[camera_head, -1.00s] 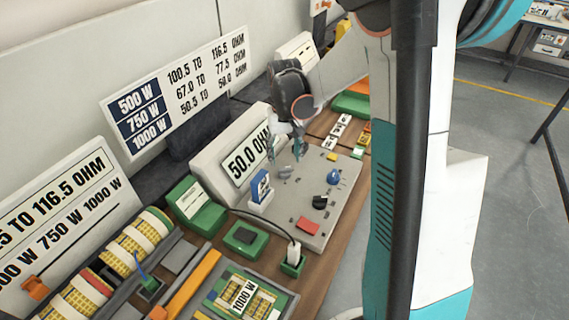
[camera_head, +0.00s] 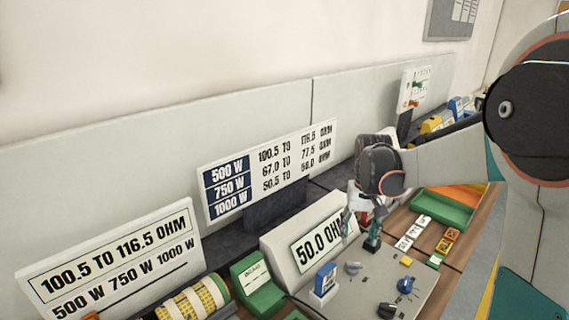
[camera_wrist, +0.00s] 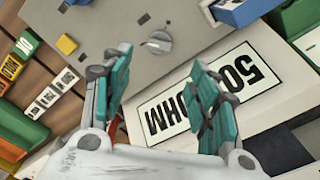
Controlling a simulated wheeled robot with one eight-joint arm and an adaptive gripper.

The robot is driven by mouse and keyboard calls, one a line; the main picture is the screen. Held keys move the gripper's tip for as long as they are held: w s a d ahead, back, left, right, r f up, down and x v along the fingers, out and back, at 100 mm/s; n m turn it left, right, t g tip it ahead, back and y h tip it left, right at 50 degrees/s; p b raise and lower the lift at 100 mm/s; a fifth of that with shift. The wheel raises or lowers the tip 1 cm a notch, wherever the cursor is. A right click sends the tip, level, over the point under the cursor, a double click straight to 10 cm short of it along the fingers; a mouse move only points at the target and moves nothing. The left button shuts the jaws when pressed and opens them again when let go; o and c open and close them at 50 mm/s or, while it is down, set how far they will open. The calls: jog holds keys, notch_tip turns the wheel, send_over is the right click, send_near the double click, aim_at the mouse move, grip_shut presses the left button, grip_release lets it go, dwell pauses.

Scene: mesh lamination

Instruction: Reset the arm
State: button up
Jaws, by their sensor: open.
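My gripper (camera_head: 360,228) hangs from my arm over the back of the grey panel, in front of the "50.0 OHM" display (camera_head: 322,241). In the wrist view my gripper (camera_wrist: 160,75) shows its teal fingers spread apart with nothing between them. The display (camera_wrist: 203,97) lies behind and beside the fingers there. The grey panel (camera_wrist: 112,24) with a round knob (camera_wrist: 158,42) is at the top of the wrist view, apart from the fingers.
A blue block (camera_head: 326,280) and a blue knob (camera_head: 405,284) are on the panel. White tiles (camera_head: 413,232) and a green tray (camera_head: 442,207) lie to the right. Signs, including the 500–1000 W board (camera_head: 268,172), stand along the back.

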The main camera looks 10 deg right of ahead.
jog(key=s+a+r+n+t, duration=0.2)
jog(key=s+a+r+t, duration=0.2)
jog(key=s+a+r, duration=0.55)
jog(key=s+a+f+n+t, duration=0.1)
jog(key=s+a+f+t, duration=0.1)
jog(key=s, duration=0.8)
jog(key=shift+s+t, duration=0.4)
jog(key=shift+t, duration=0.2)
